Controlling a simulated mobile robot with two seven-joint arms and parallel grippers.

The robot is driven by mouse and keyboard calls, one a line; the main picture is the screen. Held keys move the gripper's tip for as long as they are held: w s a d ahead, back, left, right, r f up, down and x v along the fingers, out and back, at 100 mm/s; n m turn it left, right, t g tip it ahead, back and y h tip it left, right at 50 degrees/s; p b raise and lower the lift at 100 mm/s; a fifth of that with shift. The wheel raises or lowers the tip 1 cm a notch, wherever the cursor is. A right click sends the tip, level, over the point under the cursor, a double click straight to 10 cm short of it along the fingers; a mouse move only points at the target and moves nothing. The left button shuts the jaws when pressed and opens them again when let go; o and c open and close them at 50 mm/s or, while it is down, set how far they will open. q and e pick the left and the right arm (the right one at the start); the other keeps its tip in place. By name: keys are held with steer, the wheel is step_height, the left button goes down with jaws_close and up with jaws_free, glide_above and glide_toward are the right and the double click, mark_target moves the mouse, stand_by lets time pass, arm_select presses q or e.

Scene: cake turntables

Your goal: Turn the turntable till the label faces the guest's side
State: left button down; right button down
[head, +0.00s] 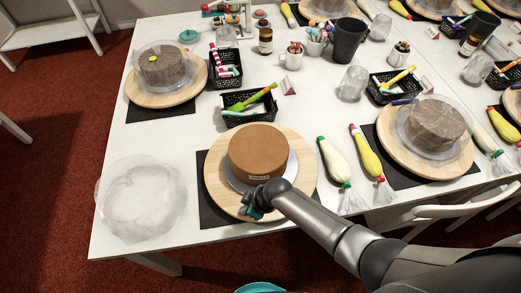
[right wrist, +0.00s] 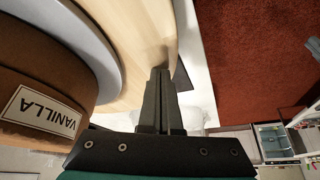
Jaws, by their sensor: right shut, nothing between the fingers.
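A round wooden turntable (head: 221,186) sits on a dark mat near the white table's front edge. On it is a brown cake (head: 258,148) on a pale grey disc. A white label on the cake's side (head: 257,177) faces the near side in the head view; in the right wrist view the label (right wrist: 42,110) reads VANILLA upside down. My right gripper (head: 253,212) is at the turntable's near rim, below the label. In the right wrist view its fingers (right wrist: 160,75) are together and empty, tips close to the wood; I cannot tell if they touch. My left gripper is not in view.
A clear cover (head: 142,200) lies left of the turntable. Other cakes on turntables are at the back left (head: 135,92) and right (head: 388,145). A white chair (head: 455,212) is at the right.

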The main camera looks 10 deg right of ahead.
steer(key=shift+s+d, duration=0.2)
steer(key=shift+d, duration=0.2)
steer(key=shift+s+d+p, duration=0.3)
steer(key=shift+d, duration=0.5)
steer(key=shift+r+p, duration=1.35)
steer(key=shift+r, duration=0.05)
steer(key=shift+r, duration=0.1)
step_height(320, 180, up, 6)
steer(key=p, duration=0.5)
